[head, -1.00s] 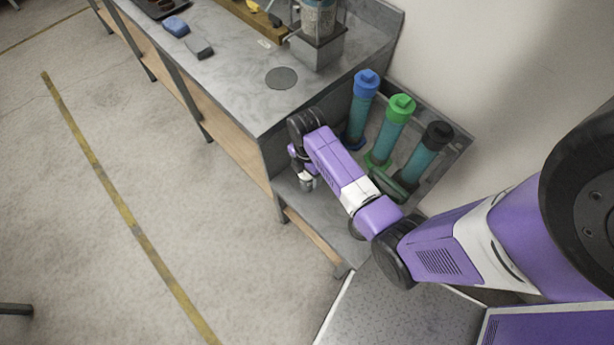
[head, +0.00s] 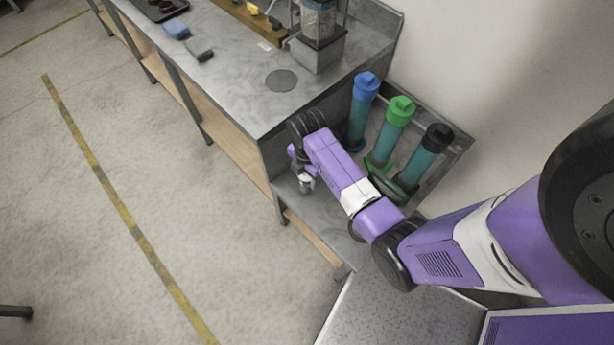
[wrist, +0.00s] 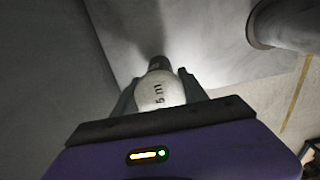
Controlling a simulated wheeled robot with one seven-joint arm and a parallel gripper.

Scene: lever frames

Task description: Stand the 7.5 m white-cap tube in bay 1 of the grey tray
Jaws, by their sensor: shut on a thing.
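My gripper (wrist: 158,84) is shut on the white-cap tube (wrist: 158,95). In the wrist view the pale cap between the fingers reads "5 m"; any figure before it is not legible. A darker part shows past the cap, and the rest of the tube is hidden. In the head view my gripper (head: 305,183) points down, left of the grey tray (head: 428,109), above the lower grey surface. The tray holds a blue-cap tube (head: 361,110), a green-cap tube (head: 390,132) and a black-cap tube (head: 424,157) in a row. I cannot read bay numbers.
The higher grey bench (head: 235,70) stands just behind my wrist. A grey box holding a clear canister (head: 318,55) is on it, with a blue block (head: 176,29) and a dark block (head: 199,50). My arm hides part of the tray's front. Open floor lies left.

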